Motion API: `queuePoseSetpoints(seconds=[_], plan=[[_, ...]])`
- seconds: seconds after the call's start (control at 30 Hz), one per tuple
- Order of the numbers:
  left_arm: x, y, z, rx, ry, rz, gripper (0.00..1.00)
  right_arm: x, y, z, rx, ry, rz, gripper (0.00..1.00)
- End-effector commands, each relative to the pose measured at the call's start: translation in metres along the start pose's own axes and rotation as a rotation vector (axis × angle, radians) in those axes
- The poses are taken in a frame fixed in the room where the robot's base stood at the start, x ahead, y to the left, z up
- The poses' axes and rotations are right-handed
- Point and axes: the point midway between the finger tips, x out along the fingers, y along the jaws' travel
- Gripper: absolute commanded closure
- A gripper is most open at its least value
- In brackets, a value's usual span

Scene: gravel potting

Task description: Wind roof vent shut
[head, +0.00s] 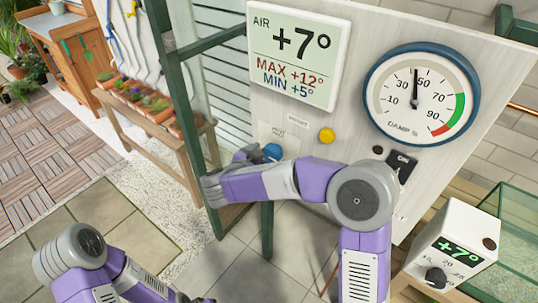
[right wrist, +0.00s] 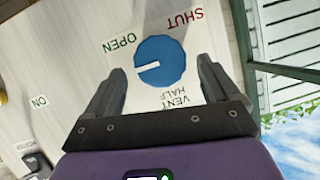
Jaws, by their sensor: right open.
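The blue vent knob (right wrist: 160,62) sits on a white plate marked OPEN, SHUT and VENT HALF. Its white pointer mark lies toward the left in the right wrist view, between the OPEN and HALF words. The knob (head: 272,152) also shows at the panel's lower left in the head view. My right gripper (right wrist: 160,82) is open, its two fingers either side of the knob's near half; I cannot tell whether they touch it. The right gripper (head: 246,155) is partly hidden in the head view. My left arm is at the lower left; only a dark bit of its gripper (head: 188,298) shows.
The panel carries an air display (head: 299,57), a damp gauge (head: 421,94), a yellow button (head: 327,135) and a black ON switch (head: 401,165). A green-framed glass door (head: 182,90) stands close left of it. A white box with a display (head: 452,246) stands lower right.

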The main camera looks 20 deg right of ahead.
Motion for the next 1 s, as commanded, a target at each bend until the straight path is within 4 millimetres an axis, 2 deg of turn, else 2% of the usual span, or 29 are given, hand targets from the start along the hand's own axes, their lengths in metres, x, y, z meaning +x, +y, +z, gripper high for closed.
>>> queuePoseSetpoints(seconds=[0.03, 0.2, 0.47, 0.83, 1.0], plan=[[0.000, 0.000, 0.000, 0.000, 0.000, 0.000, 0.57, 0.007, 0.000, 0.000, 0.000, -0.001, 0.002, 0.12], [0.000, 0.000, 0.000, 0.000, 0.000, 0.000, 0.57, 0.019, 0.000, 0.001, -0.001, -0.002, 0.000, 0.12], [0.000, 0.000, 0.000, 0.000, 0.000, 0.000, 0.57, 0.020, 0.000, 0.001, -0.002, -0.002, -0.001, 0.12], [0.000, 0.000, 0.000, 0.000, 0.000, 0.000, 0.57, 0.020, 0.000, 0.001, -0.002, -0.002, -0.001, 0.67], [0.001, 0.000, 0.000, 0.000, 0.000, 0.000, 0.57, 0.020, 0.000, 0.001, -0.008, -0.003, 0.002, 0.68]])
